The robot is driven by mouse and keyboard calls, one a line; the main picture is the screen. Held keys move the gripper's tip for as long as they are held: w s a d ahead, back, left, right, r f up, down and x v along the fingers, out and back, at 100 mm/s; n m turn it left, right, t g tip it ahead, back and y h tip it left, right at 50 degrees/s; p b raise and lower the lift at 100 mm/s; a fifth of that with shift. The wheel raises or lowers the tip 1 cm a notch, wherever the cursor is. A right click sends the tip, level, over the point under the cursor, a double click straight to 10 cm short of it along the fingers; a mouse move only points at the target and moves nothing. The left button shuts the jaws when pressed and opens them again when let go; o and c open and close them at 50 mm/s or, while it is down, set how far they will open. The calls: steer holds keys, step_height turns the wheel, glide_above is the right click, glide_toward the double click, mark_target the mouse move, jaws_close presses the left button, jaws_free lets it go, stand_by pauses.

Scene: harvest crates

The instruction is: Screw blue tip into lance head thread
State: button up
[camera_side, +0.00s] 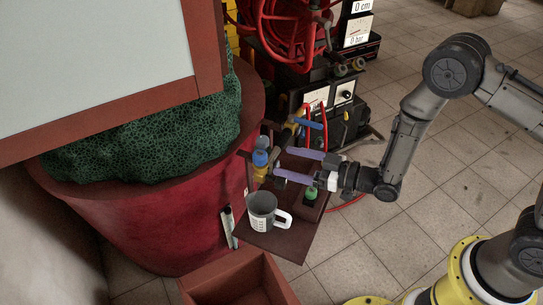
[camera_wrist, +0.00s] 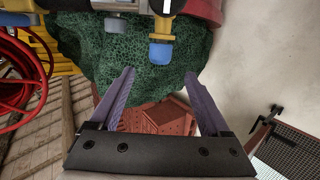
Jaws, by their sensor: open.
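My gripper (camera_side: 276,162) is open, with two long purple fingers pointing left in the side view. Nothing shows between its fingers. A blue tip (camera_side: 260,158) is just left of the fingertips, above a yellow part. In the wrist view the blue tip (camera_wrist: 161,53) lies beyond the open fingers (camera_wrist: 158,76), roughly centred between their lines. The thread is not visible.
A brown shelf (camera_side: 272,240) holds a grey mug (camera_side: 262,207) and a green-topped item (camera_side: 310,193) below my gripper. A red tub (camera_side: 165,225) with green netting (camera_side: 160,140) stands left. A red hose reel (camera_side: 285,30) is behind. A reddish-brown crate (camera_side: 240,283) is in front.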

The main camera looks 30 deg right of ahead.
steer(key=shift+v, duration=1.15)
stand_by(0.4)
